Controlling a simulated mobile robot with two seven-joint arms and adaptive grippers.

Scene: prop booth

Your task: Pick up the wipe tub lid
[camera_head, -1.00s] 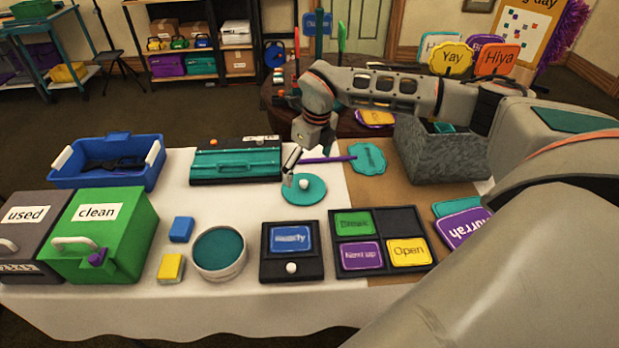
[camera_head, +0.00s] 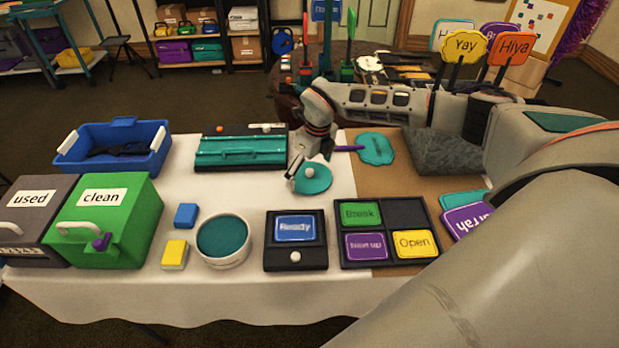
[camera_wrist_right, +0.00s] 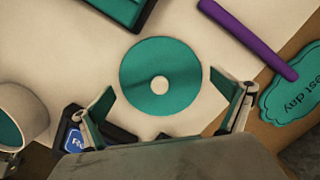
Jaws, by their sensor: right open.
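My right gripper (camera_head: 294,178) is open at the lid's near left side in the head view. In the right wrist view my open fingers (camera_wrist_right: 168,98) stand either side of the lid's near part, with nothing between them at grip. The round white tub (camera_head: 224,263), teal inside, stands nearer the front edge. My left gripper is not in view.
A teal case (camera_head: 240,152) lies behind the lid, left of my wrist. A purple-handled teal sign (camera_head: 376,148) lies to the right. A black stand with a "Ready" card (camera_head: 295,257) and a card tray (camera_head: 404,213) are nearer. White cloth around the lid is clear.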

